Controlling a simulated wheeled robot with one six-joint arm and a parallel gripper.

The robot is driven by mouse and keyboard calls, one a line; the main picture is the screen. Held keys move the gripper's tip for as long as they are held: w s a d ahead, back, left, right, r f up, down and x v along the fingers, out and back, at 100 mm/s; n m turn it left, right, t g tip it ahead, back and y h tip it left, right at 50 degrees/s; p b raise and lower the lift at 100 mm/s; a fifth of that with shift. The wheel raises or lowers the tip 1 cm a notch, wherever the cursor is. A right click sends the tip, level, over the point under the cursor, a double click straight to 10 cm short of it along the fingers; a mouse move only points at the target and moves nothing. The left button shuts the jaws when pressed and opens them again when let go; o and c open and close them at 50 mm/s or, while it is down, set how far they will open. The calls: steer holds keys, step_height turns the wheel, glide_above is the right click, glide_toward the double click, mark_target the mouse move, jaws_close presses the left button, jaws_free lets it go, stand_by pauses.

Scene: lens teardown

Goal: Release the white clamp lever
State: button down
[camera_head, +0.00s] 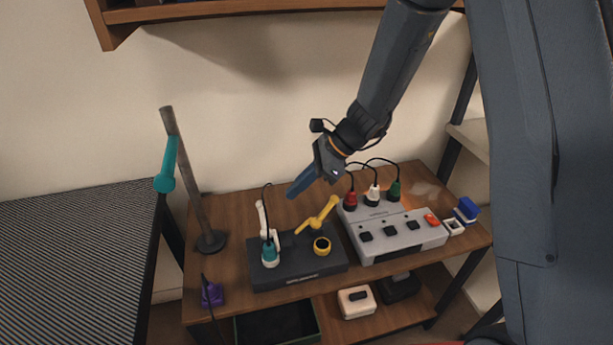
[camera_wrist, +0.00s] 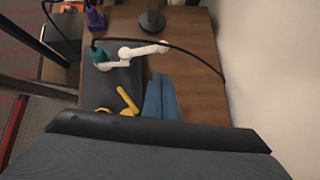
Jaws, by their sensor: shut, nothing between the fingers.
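The white clamp lever (camera_head: 262,219) stands upright at the left of a dark base block (camera_head: 297,281), beside a teal-topped part (camera_head: 270,254) with a cable. In the wrist view the white lever (camera_wrist: 143,50) reaches right from the teal part (camera_wrist: 99,56), past the block's edge. My gripper (camera_head: 293,192) is shut and empty, with blue fingers pressed together. It hangs above and behind the block, to the right of the white lever. In the wrist view the fingertips (camera_wrist: 161,78) are below the white lever in the picture, apparently apart from it.
A yellow lever (camera_head: 319,216) and a yellow-ringed socket (camera_head: 321,246) are on the block's right. A grey box (camera_head: 395,250) with red, white and green plugs stands right. A pole (camera_head: 190,180) with a teal handle (camera_head: 167,165) stands left. A purple part (camera_head: 212,294) lies front left.

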steer(key=shift+s+a+f+p, duration=0.15)
steer(key=shift+a+f, duration=0.25)
steer(key=shift+a, duration=0.5)
steer(key=shift+w+a+f+p, duration=0.15)
steer(key=shift+a+f, duration=0.3)
steer(key=shift+a, duration=0.45)
steer(key=shift+s+a+f+p, duration=0.15)
steer(key=shift+a+f, duration=0.25)
steer(key=shift+a, duration=0.5)
